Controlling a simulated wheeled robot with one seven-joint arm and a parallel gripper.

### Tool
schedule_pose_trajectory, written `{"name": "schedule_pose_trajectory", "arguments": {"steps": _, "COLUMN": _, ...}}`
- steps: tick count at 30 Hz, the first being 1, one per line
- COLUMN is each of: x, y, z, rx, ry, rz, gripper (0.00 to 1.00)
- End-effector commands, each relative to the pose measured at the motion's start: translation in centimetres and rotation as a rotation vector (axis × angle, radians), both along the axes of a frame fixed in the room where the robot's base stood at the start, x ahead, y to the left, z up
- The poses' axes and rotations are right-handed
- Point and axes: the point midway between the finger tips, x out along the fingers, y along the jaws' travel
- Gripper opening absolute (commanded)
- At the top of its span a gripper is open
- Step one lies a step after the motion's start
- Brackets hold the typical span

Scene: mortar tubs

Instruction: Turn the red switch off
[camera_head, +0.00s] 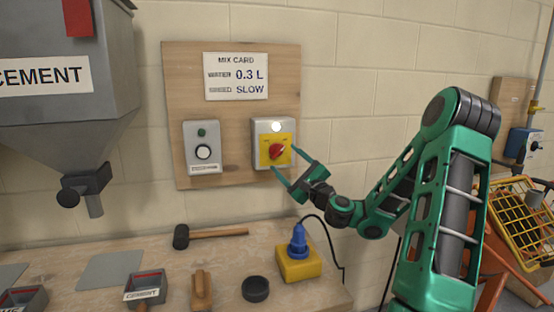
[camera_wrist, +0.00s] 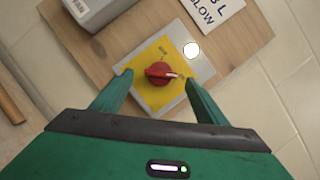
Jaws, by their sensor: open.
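The red switch (camera_head: 277,152) is a rotary knob on a yellow plate on a grey box (camera_head: 261,127), fixed to a wooden board on the wall. A white lamp (camera_head: 276,127) above the knob looks lit. In the wrist view the red switch (camera_wrist: 160,73) sits between my fingers, with a pale pointer mark toward the right. My gripper (camera_head: 283,160) is open, with one finger to either side of the knob. The wrist view shows my gripper (camera_wrist: 158,85) with clear gaps beside the knob. I cannot tell how far the fingertips are from the plate.
A second grey box (camera_head: 203,147) with a green lamp and a round button is to the left. A mix card (camera_head: 236,76) hangs above. The bench below holds a mallet (camera_head: 210,234), a yellow socket box with a blue plug (camera_head: 298,262), and a cement hopper (camera_head: 60,90) is at left.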

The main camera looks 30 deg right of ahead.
Motion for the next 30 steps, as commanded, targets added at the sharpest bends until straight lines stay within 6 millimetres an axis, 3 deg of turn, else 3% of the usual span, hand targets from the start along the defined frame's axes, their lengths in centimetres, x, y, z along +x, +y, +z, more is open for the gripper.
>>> {"name": "schedule_pose_trajectory", "arguments": {"steps": 3, "x": 1.8, "y": 0.1, "z": 0.6, "rx": -0.002, "ry": -0.004, "rz": 0.000, "gripper": 0.67}}
{"name": "schedule_pose_trajectory", "arguments": {"steps": 9, "x": 3.4, "y": 0.1, "z": 1.0, "rx": -0.001, "ry": -0.001, "rz": 0.000, "gripper": 0.67}}
{"name": "schedule_pose_trajectory", "arguments": {"steps": 20, "x": 3.8, "y": 0.0, "z": 1.1, "rx": 0.001, "ry": -0.001, "rz": 0.000, "gripper": 0.67}}
{"name": "schedule_pose_trajectory", "arguments": {"steps": 25, "x": 3.8, "y": 0.0, "z": 1.1, "rx": 0.000, "ry": 0.000, "rz": 0.000, "gripper": 0.27}}
{"name": "schedule_pose_trajectory", "arguments": {"steps": 27, "x": 3.8, "y": 0.1, "z": 1.0, "rx": 0.000, "ry": 0.000, "rz": 0.000, "gripper": 0.26}}
{"name": "schedule_pose_trajectory", "arguments": {"steps": 28, "x": 3.8, "y": 1.0, "z": 1.0, "rx": 0.000, "ry": 0.001, "rz": 0.002, "gripper": 0.26}}
{"name": "schedule_pose_trajectory", "arguments": {"steps": 30, "x": 3.8, "y": 0.7, "z": 1.0, "rx": -0.002, "ry": 0.002, "rz": 0.004, "gripper": 0.26}}
